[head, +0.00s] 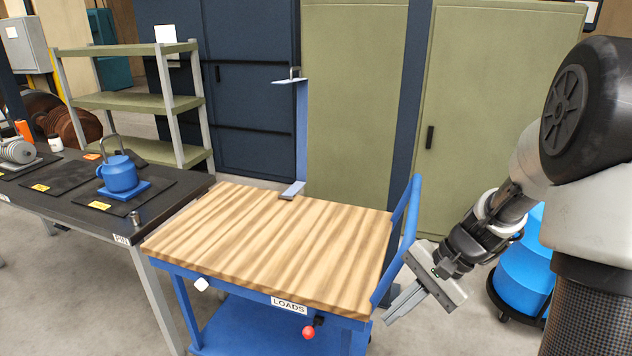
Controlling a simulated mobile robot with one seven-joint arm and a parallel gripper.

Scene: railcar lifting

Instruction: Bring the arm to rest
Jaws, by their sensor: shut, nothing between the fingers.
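My gripper (407,301) is at the right end of my arm's reach in the head view, pointing down and left. It is just right of the front right corner of the wooden-topped cart (260,250). Its fingers are shut with nothing between them. In the picture they come close to the cart's blue handle rail (411,230); I cannot tell the exact gap. My arm comes down from the right side of the view, bent at the elbow.
The cart carries a LOADS label (289,305) and a red knob (309,332). A blue post (301,130) rises at its back edge. A dark table (60,190) with a blue kettle-like object (119,173) stands left. A blue drum (524,262) stands behind my arm.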

